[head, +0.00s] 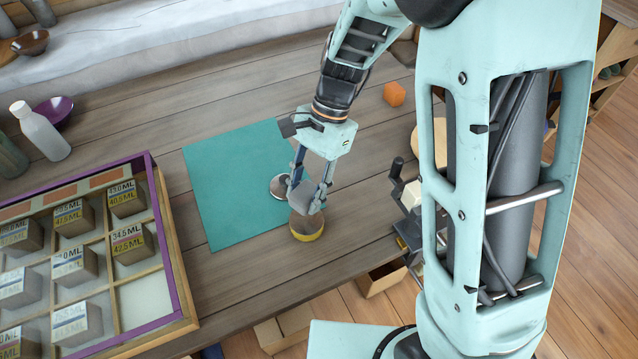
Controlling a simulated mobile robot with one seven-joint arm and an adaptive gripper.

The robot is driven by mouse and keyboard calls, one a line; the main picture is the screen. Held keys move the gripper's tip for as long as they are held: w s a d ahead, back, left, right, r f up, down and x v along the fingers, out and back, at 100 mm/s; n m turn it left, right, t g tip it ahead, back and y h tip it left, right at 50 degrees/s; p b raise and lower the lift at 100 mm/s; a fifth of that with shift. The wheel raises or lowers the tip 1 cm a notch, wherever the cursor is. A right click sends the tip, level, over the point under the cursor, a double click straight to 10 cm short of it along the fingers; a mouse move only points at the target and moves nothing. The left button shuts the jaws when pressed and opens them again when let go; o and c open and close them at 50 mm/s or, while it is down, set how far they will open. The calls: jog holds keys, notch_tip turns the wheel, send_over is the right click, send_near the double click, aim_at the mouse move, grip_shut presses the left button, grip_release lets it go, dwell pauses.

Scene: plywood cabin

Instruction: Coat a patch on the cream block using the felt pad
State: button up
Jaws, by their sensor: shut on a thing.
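My gripper (307,207) points down near the right edge of the teal mat. Its fingers are shut on a grey rounded piece, which looks like the felt pad (304,195). Directly below is a round brown tin (306,229) with a yellow band. I cannot tell whether the pad touches the tin or is just above it. A silver disc (279,187), perhaps the tin's lid, lies on the mat just left of the fingers. The cream block (411,194) sits in a dark vise at the table's right edge, partly hidden by my arm.
The teal mat (225,185) is otherwise bare. A purple-rimmed divided tray (172,262) with labelled blocks fills the lower left. An orange block (394,94) lies at the back right. A white bottle (42,133) and purple bowl (56,108) stand at the left. The vise (408,236) juts out at the right.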

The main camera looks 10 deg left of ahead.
aim_at(303, 224)
jog(key=shift+f, duration=0.2)
notch_tip(303, 224, down, 6)
jog(key=b, duration=0.5)
jog(key=shift+r, duration=0.1)
jog(key=shift+s+f+b, duration=0.1)
jog(key=shift+f+b, duration=0.25)
jog(key=shift+f, duration=0.2)
dwell(2.0)
notch_tip(303, 224, up, 7)
jog(key=p, duration=0.6)
jog(key=shift+r, duration=0.1)
dwell(0.9)
